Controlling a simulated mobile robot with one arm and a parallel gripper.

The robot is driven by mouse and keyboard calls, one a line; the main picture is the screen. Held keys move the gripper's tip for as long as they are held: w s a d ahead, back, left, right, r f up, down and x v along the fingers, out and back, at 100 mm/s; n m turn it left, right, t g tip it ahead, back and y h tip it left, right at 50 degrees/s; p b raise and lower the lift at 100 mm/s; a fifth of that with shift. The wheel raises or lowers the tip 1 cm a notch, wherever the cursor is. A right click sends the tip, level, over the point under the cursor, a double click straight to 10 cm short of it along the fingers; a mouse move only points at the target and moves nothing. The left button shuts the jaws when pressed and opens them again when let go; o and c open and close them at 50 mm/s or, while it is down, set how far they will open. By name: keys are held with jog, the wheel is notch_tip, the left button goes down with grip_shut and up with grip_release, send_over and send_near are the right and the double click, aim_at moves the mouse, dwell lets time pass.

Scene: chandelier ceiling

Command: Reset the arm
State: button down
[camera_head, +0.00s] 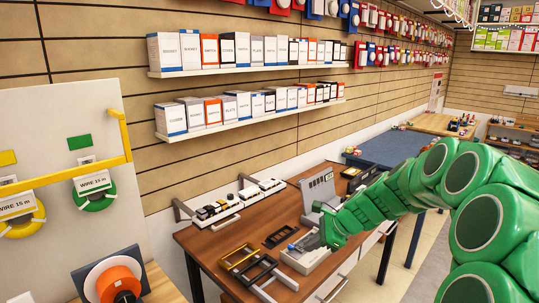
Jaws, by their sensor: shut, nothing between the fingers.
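My green arm reaches in from the right edge and slopes down to a brown wooden table. My gripper (324,239) is at the arm's far end, low over the right part of a light grey box (297,262) on the table. It is shut and holds nothing. The fingertips are small and partly hidden by the arm's end. I cannot tell whether they touch the box. Something small and blue shows inside the box, to the left of the gripper.
The brown table (215,250) also bears yellow and black frames (240,257), a grey upright device (318,189) and a black device (362,178). A rail with switches (220,208) is behind. Shelves of boxes (250,68) line the wall. A blue table (385,147) stands beyond.

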jog(key=s+a+r+n+g+h, duration=0.1)
jog(key=s+a+r+n+g, duration=0.3)
jog(key=s, duration=0.6)
jog(key=s+a+r+n+t+h, duration=0.1)
jog(key=s+n, duration=0.5)
jog(key=s, duration=0.4)
jog(key=s+d+n+g+h, duration=0.1)
jog(key=s+d+n+h, duration=0.1)
jog(key=s, duration=1)
jog(key=s+d+n+g+h, duration=0.1)
jog(key=s+d+n+h, duration=0.2)
jog(key=s, duration=0.8)
jog(key=d+n, duration=0.2)
jog(key=n, duration=0.1)
jog(key=shift+s+d+r, duration=0.15)
jog(key=shift+s+r, duration=0.05)
jog(key=shift+s, duration=0.15)
jog(key=c, duration=1.8)
grip_release()
